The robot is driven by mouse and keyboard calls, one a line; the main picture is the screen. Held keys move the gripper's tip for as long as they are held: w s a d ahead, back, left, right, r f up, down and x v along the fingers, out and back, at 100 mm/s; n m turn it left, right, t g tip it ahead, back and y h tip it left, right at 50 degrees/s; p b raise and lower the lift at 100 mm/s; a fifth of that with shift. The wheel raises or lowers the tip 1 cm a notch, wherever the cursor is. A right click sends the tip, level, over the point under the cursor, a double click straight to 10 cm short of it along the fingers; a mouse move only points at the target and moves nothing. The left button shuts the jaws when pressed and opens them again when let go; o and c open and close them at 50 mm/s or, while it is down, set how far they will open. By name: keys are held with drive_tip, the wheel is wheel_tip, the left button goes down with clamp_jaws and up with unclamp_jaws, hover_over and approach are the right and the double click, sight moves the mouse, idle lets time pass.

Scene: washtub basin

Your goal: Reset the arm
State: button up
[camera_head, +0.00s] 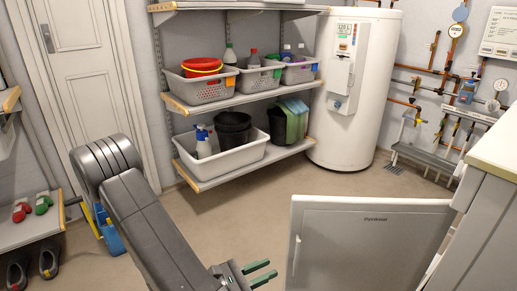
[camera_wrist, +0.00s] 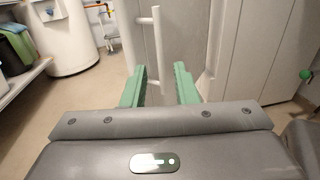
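My gripper (camera_head: 262,273) is at the bottom of the head view, just left of the grey door (camera_head: 365,245) that stands open. Its two green fingers also show in the wrist view (camera_wrist: 160,84), spread apart with a gap between them. The door's pale vertical handle (camera_head: 297,255) is to the right of the fingers in the head view. In the wrist view the handle (camera_wrist: 158,45) lines up with the gap. The fingers are not closed on it; I cannot tell how far it is from the fingertips.
A shelf unit (camera_head: 245,97) with grey baskets, a red bucket (camera_head: 201,67) and a white tub (camera_head: 222,160) stands at the back. A white water heater (camera_head: 352,90) is beside it. Grey cabinets with a pale worktop (camera_head: 497,150) are at right. Floor (camera_head: 240,215) between shelf and door is clear.

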sight(297, 253)
drive_tip(key=b+x, duration=0.1)
drive_tip(key=x, duration=0.5)
drive_tip(key=shift+d, duration=0.15)
drive_tip(key=shift+w, duration=0.15)
idle(0.6)
drive_tip(key=shift+p+v, duration=0.9)
drive_tip(key=shift+v, duration=3.1)
drive_tip(key=shift+b+x, duration=1.55)
drive_tip(key=shift+x, duration=4.5)
drive_tip(key=shift+w, duration=0.2)
drive_tip(key=shift+r, duration=0.1)
